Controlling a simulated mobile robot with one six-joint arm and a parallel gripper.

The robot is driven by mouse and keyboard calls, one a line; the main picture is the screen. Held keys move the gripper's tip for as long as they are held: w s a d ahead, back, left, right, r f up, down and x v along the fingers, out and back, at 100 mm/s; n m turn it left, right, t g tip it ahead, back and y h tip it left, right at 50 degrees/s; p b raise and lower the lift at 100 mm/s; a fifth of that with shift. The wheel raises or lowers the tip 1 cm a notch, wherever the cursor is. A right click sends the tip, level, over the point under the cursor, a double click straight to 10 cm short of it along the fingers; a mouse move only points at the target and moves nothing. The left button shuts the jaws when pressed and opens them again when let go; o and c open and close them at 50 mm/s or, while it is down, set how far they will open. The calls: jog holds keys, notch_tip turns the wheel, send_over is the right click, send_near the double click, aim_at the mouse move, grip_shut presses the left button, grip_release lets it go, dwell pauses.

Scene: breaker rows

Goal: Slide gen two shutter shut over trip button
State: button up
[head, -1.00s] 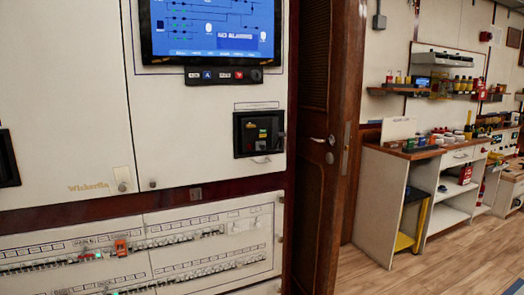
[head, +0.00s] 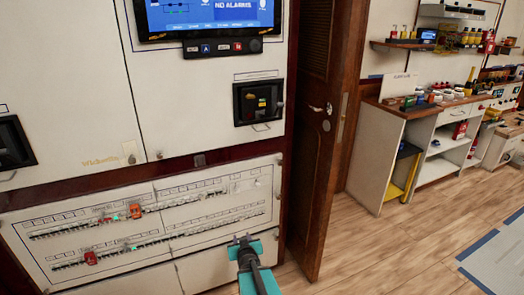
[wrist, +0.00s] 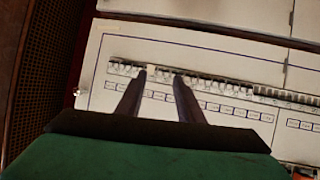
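A black breaker unit (head: 259,102) with small coloured parts and a handle is set in the white cabinet front, right of centre in the head view. A second black unit (head: 14,143) is cut off at the left edge. I cannot read which is gen two, and the shutter and trip button are too small to make out. My gripper (head: 243,240) is low in front of the cabinet, below and apart from the right unit.
Breaker rows (head: 150,218) run along the lower panel, with red and orange pieces (head: 135,210) on them. A screen (head: 205,15) is above. A brown wooden door (head: 325,110) stands at the cabinet's right. A workbench (head: 420,105) is farther right, with open floor before it.

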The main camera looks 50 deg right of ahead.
jog(key=s+d+r+t+h+p, duration=0.1)
jog(key=d+r+t+p, duration=0.3)
jog(key=r, duration=0.7)
jog(key=d+r+t+h+p, duration=0.1)
jog(key=d+r, duration=0.4)
jog(key=r, duration=0.5)
jog(key=n+t+y+p, duration=0.2)
jog(key=n+t+p, duration=0.2)
jog(key=t+p, duration=0.2)
send_near(261, 115)
jog(key=v, duration=0.6)
jog(key=shift+f, duration=0.4)
jog(key=shift+w+d+b, duration=0.2)
jog(key=shift+w+b, duration=0.15)
jog(key=shift+b, duration=0.55)
jog(key=shift+b+x, duration=0.7)
jog(key=shift+x, duration=5.9)
jog(key=shift+s+d, duration=0.1)
jog(key=shift+d, duration=0.05)
